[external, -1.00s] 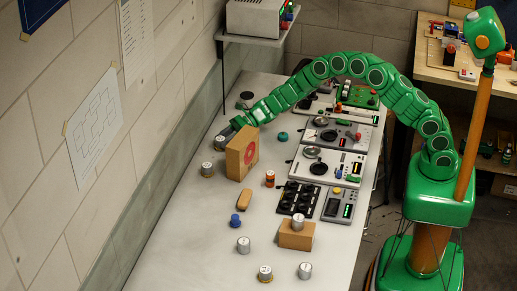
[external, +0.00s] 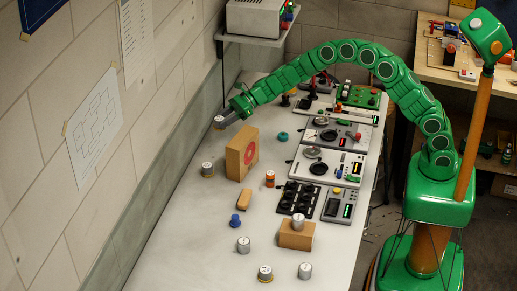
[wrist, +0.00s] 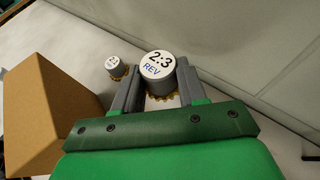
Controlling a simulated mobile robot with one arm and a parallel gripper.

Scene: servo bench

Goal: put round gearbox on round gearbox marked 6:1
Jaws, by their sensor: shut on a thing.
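My gripper (wrist: 150,92) is shut on a silver round gearbox (wrist: 157,64) with a brass toothed base; its white top reads "2:3 REV". In the external view my gripper (external: 230,112) and this gearbox (external: 219,122) are at the far left of the bench, near the wall, beyond the cardboard box. A second round gearbox (external: 207,168) stands on the bench left of that box. In the wrist view a small gearbox (wrist: 115,66) stands beyond the held one, its marking too small to read. Another brass-based gearbox (external: 265,273) stands at the near end. I cannot make out 6:1 anywhere.
The cardboard box (external: 241,155) with a red ring stands close to my gripper, at left in the wrist view (wrist: 45,115). Plain silver cylinders (external: 243,245) (external: 305,270) stand nearer. Instrument panels (external: 328,167) line the right side. The bench's left strip is mostly clear.

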